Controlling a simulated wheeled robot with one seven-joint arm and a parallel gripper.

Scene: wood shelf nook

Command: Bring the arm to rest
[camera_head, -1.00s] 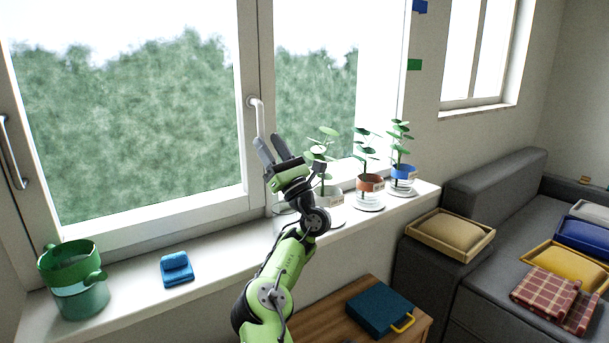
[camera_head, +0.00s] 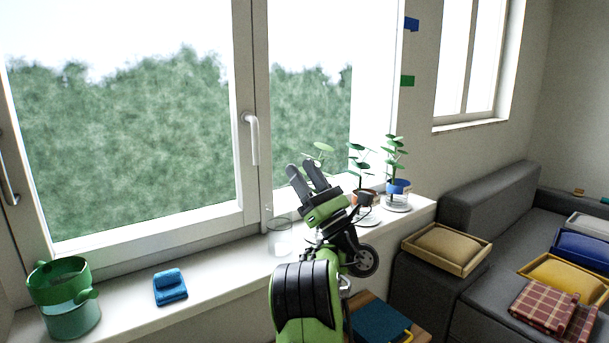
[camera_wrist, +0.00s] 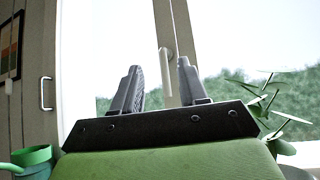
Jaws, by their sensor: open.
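My gripper (camera_head: 306,172) is raised in front of the window sill in the head view, fingers pointing up and apart, with nothing between them. In the wrist view, the two dark fingers of my gripper (camera_wrist: 161,82) stand apart with window frame and glass behind the gap. My green arm is folded below it and hides part of the sill and of the low wooden table. The gripper overlaps the plants in the picture; I cannot tell how close it is to them.
Potted plants stand on the sill's right part, one with a blue pot (camera_head: 398,188). A green watering can (camera_head: 62,300) and a blue sponge-like item (camera_head: 170,287) are at left. The window handle (camera_head: 250,138) juts out. A teal case (camera_head: 378,325) lies low; trays sit on the grey sofa (camera_head: 490,205).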

